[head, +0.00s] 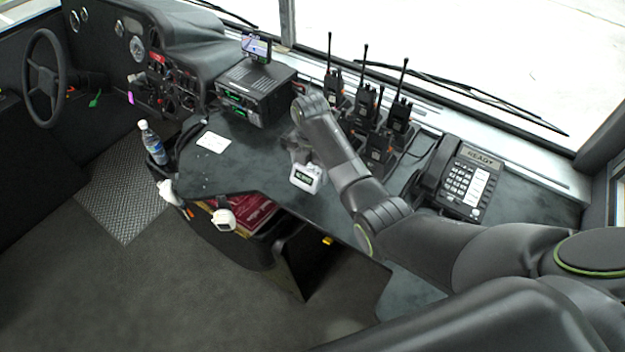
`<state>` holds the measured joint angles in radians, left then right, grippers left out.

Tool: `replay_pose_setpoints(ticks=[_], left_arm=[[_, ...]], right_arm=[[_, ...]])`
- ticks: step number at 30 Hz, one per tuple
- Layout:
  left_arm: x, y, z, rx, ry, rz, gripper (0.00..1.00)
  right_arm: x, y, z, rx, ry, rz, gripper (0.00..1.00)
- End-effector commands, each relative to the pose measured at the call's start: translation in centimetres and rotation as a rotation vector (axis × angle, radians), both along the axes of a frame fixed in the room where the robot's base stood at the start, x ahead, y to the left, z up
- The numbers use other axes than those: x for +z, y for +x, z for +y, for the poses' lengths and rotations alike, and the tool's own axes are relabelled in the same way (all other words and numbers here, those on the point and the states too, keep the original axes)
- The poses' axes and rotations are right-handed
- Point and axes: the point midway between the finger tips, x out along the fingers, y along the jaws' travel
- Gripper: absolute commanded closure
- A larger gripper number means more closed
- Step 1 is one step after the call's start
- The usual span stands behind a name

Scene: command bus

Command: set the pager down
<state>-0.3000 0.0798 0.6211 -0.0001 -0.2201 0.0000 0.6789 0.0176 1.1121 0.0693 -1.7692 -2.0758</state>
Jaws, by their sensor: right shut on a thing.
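The pager (307,179) is a small white device with a dark green-lit display, near the front edge of the dark counter (262,158). My right gripper (303,161) is shut on the pager from behind, with my arm reaching in from the right. The fingertips are small and partly hidden. I cannot tell whether the pager touches the counter or is just above it. My left gripper is not in view.
Several handheld radios (377,147) stand in chargers behind my right arm. A desk phone (466,184) is to the right and a radio unit (256,91) at back left. A white card (213,142) lies left; bare counter lies between card and pager.

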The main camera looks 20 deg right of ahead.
Motion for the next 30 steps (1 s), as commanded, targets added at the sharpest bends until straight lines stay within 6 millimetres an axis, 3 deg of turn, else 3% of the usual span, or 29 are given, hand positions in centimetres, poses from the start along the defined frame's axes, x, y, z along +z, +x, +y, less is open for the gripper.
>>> replay_pose_setpoints(ticks=[12, 24, 25, 30], left_arm=[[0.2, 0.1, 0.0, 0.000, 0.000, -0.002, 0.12], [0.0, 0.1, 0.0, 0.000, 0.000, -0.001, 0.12], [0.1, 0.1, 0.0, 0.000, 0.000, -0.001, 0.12], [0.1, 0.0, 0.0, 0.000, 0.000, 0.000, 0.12]], right_arm=[[-4.3, 0.1, 0.0, -0.001, -0.001, -0.002, 0.59], [-4.8, 0.1, 0.0, -0.001, 0.000, -0.003, 0.59], [-4.8, 0.0, 0.0, -0.001, 0.000, -0.001, 0.24], [-4.7, 0.0, 0.0, -0.002, 0.000, -0.001, 0.06]])
